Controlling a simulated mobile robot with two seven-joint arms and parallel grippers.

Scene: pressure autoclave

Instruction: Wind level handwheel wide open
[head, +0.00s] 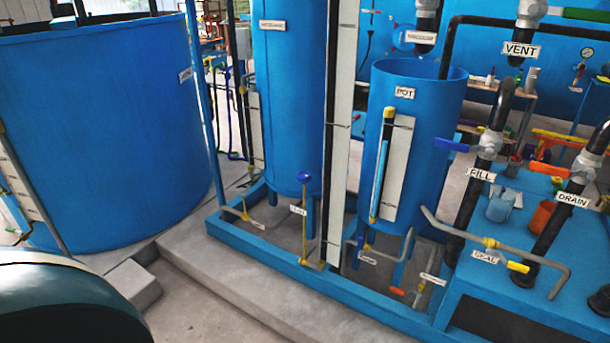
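A small round blue handwheel (304,177) sits on top of a thin upright brass-coloured stem, in front of the tall blue cylinder. A small white label (298,210) hangs by the stem; its print is too small to read surely, so I cannot confirm that this is the level handwheel. How far the wheel is turned cannot be told. Neither of my grippers is in view, and nothing touches the wheel.
The stem stands at the front of a blue frame (270,250) on a concrete step (230,280). A tall white gauge board (339,130) and the blue POT tank (430,140) stand right of it. A large blue tank (100,130) fills the left. Labelled pipes crowd the right.

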